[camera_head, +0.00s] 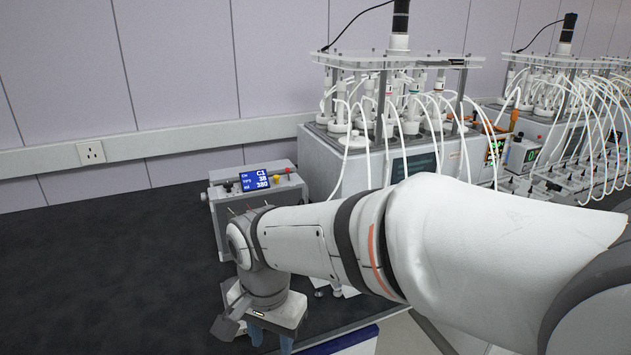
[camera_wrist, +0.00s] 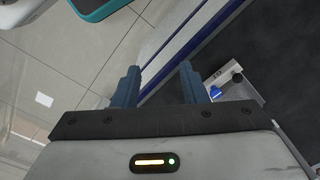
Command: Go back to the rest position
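My gripper (camera_wrist: 160,88) shows in the wrist view with its two blue-grey fingers apart and nothing between them. Past the fingers are the bench edge and the tiled floor. In the head view my gripper (camera_head: 271,338) is at the lower left of my white arm, pointing down near the front edge of the bench. Its fingertips are cut off by the bottom of the picture there.
A grey device with a blue display (camera_head: 255,179) stands behind my wrist. A reactor unit (camera_head: 345,170) with white tubes stands behind my arm, and a second one (camera_head: 560,130) is farther right. The dark bench top (camera_head: 100,270) is clear at left. A wall socket (camera_head: 91,152) is behind.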

